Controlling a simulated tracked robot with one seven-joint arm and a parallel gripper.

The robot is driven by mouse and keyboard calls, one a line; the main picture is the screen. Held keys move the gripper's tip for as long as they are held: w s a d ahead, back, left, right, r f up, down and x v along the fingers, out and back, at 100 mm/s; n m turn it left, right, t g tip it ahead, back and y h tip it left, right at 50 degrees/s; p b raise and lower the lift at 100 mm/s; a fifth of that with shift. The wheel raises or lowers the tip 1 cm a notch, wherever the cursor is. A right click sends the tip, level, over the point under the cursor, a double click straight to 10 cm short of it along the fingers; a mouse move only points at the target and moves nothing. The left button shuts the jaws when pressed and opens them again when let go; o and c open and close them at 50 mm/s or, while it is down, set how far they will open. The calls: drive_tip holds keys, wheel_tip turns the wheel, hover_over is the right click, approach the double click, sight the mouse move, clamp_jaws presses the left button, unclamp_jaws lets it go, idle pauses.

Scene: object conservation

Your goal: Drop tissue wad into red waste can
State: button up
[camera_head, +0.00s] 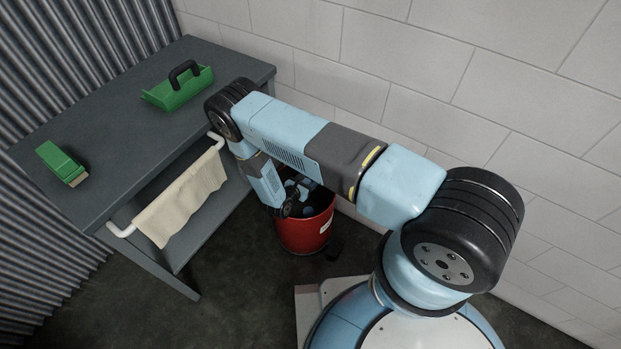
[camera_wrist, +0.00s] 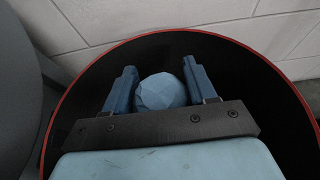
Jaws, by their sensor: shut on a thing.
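The tissue wad (camera_wrist: 161,91) is a faceted, bluish ball between the two fingers of my gripper (camera_wrist: 159,88) in the wrist view. My gripper is shut on it. The red waste can (camera_head: 303,232) stands on the floor beside the table in the head view. Its red rim (camera_wrist: 210,35) and dark inside surround my gripper in the wrist view. My gripper points down over or into the can's opening; the exact depth is hard to tell.
A grey table (camera_head: 112,115) stands left of the can, with a cream towel (camera_head: 183,199) on a white side rail. A green caddy (camera_head: 178,91) with a black handle and a green brush-like block (camera_head: 60,162) lie on it. A pale block wall (camera_head: 480,60) is behind.

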drive_tip(key=shift+f, duration=0.15)
drive_tip(key=o, duration=1.1)
drive_tip(key=v, duration=1.3)
drive_tip(key=shift+s+a, duration=0.3)
